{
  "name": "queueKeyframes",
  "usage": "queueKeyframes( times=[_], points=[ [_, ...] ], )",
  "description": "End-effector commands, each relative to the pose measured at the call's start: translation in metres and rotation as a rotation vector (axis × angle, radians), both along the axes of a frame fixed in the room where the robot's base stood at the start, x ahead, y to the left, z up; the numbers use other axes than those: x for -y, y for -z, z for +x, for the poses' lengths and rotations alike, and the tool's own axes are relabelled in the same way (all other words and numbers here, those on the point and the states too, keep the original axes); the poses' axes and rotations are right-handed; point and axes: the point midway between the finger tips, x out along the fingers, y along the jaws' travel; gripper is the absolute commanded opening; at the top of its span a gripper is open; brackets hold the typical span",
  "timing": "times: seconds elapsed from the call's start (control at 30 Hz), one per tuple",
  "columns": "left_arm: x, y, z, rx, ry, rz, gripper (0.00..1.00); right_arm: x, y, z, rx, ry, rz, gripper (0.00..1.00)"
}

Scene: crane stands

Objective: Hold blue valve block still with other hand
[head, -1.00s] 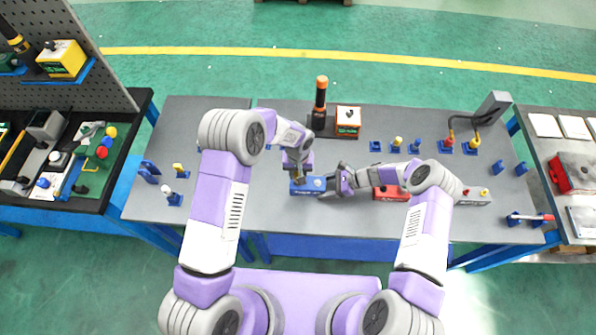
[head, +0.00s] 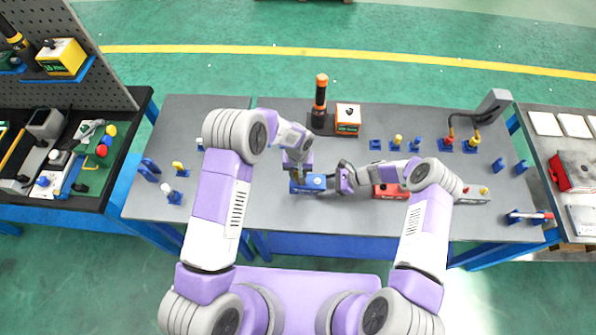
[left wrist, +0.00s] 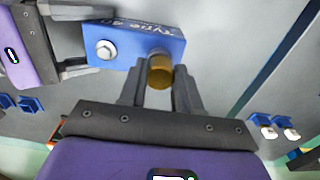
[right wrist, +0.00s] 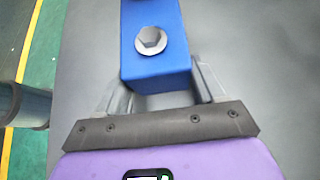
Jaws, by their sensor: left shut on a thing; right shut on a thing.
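The blue valve block (head: 313,184) sits at the front middle of the grey table. It has a silver hex bolt on top, seen in the left wrist view (left wrist: 106,50) and the right wrist view (right wrist: 150,40). My right gripper (head: 340,182) is shut on the block's right end in the head view; its fingers lie on either side of the block. My left gripper (left wrist: 159,85) is shut on a brass cylindrical fitting (left wrist: 160,72) at the block's other end. In the head view my left gripper (head: 299,172) comes down from above and hides that end.
A red block (head: 388,191) lies right of my right gripper, partly behind my forearm. A black-and-orange tool (head: 320,97) and an orange box (head: 348,119) stand behind. Blue holders with fittings (head: 397,141) are at the right.

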Motion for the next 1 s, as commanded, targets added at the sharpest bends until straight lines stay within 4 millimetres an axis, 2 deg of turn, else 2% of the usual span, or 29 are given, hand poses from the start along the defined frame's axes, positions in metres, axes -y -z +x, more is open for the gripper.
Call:
queueKeyframes(
  times=[0.3, 0.63, 1.0],
  points=[
    [-0.0003, 0.0043, 0.0002, 0.000, 0.028, 0.000, 0.00, 0.0002, -0.0006, 0.0006, 0.001, 0.001, 0.000, 0.27],
    [-0.0010, 0.0043, 0.0004, 0.000, 0.418, 0.000, 0.00, 0.0000, -0.0006, 0.0006, 0.001, 0.000, 0.001, 0.27],
    [-0.0010, 0.0042, 0.0004, 0.001, 0.464, 0.001, 0.00, 0.0000, -0.0006, 0.0005, 0.001, 0.000, 0.001, 0.27]
  ],
)
